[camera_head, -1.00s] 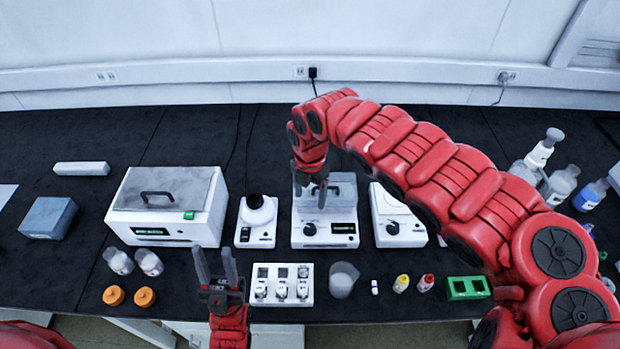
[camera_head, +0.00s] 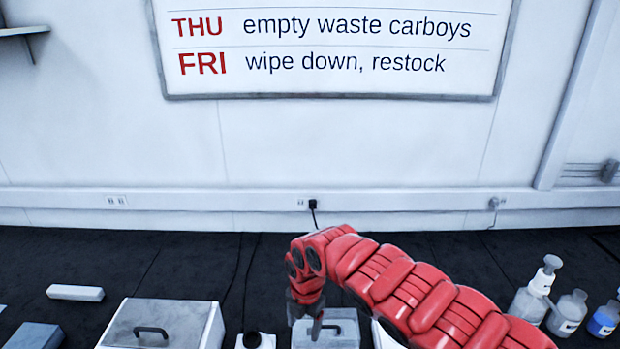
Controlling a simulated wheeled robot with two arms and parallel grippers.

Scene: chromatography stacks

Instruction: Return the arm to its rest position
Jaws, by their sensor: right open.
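My right arm comes in from the lower right and arches over the bench. Its gripper (camera_head: 306,322) points down over the grey-topped device (camera_head: 342,328) in the middle of the bench. The jaws are open and I see nothing held in them. The fingertips lie near the device's lid handle; I cannot tell whether they touch it. The front of this device is cut off by the bottom edge. My left gripper is out of view.
A grey-lidded box (camera_head: 175,318) with a black handle is on the left. A white block (camera_head: 75,292) lies at far left. Bottles (camera_head: 567,312) stand at the right. The black bench top (camera_head: 170,258) is clear at the back, before the wall board (camera_head: 330,50).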

